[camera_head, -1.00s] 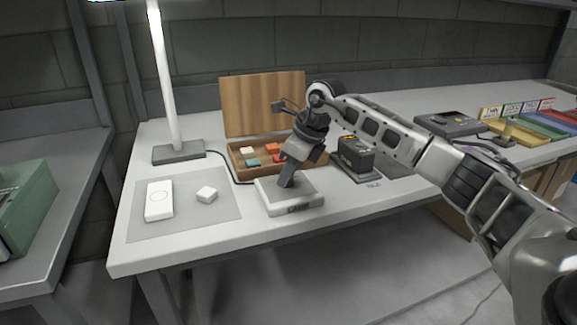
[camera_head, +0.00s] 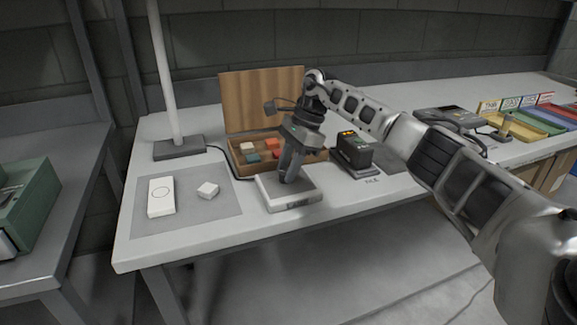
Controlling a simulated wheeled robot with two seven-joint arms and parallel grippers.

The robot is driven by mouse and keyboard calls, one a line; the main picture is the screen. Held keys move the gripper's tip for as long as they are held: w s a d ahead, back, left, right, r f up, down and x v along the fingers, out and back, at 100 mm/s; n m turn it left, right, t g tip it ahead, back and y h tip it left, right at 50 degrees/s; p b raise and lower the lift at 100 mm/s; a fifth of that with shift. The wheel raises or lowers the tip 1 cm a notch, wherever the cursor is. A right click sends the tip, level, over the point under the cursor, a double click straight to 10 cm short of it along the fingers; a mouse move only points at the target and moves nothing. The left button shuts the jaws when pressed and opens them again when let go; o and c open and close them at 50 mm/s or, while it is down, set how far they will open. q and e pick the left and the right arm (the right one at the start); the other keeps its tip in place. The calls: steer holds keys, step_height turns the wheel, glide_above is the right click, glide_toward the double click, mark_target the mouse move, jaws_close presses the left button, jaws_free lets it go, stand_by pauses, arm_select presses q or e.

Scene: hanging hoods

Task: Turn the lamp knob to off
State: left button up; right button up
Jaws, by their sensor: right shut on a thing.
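The lamp's control box (camera_head: 309,193) is a small pale block with a dark label on its front, near the table's front edge. My right gripper (camera_head: 288,178) points down at its top and is shut on the lamp knob, which the fingers hide. The lamp's upright post (camera_head: 166,80) rises from a dark base (camera_head: 180,149) at the back left, and the part of it in view is unlit grey. A black cable runs from the base towards the box. My left gripper is not in view.
An open wooden box (camera_head: 237,160) with coloured blocks stands just behind the control box. A black device (camera_head: 353,152) stands to its right. A grey mat (camera_head: 230,206) with a white remote-like piece (camera_head: 161,197) and a small white block (camera_head: 208,190) lies left.

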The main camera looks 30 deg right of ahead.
steer(key=shift+w+r+n, duration=0.1)
steer(key=shift+n, duration=0.3)
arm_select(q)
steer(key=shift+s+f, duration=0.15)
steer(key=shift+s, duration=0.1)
arm_select(e)
steer(key=o, duration=1)
steer(key=shift+c, duration=0.2)
arm_select(q)
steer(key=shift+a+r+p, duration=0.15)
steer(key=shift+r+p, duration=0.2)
steer(key=shift+p, duration=0.6)
arm_select(e)
steer(key=v, duration=1.5)
steer(key=shift+w+r, duration=0.2)
steer(key=shift+r, duration=0.2)
steer(key=shift+d, duration=0.1)
